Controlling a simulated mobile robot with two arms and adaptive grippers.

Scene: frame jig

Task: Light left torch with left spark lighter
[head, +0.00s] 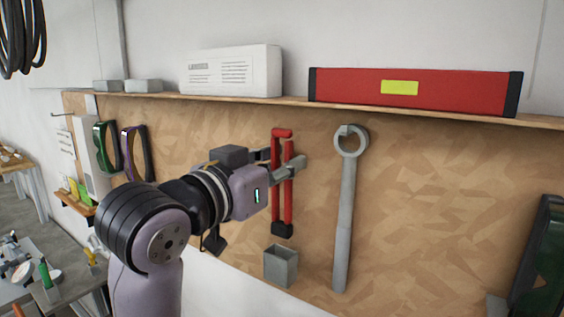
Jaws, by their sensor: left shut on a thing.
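A red spark lighter (289,205) with a black end at the bottom hangs upright in front of the wooden pegboard. My left gripper (280,166) reaches in from the left and is shut on the red lighter near its upper part. The lighter's black end is just above a small grey open box (281,266) on the board. I cannot tell whether they touch. No torch can be made out in this view. My right gripper is not in view.
A large grey wrench (345,210) hangs close to the right of the lighter. A shelf (300,101) above carries a white box (232,71) and a red level (415,92). Goggles (134,152) hang at the left. A dark-framed object (541,265) stands at the right edge.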

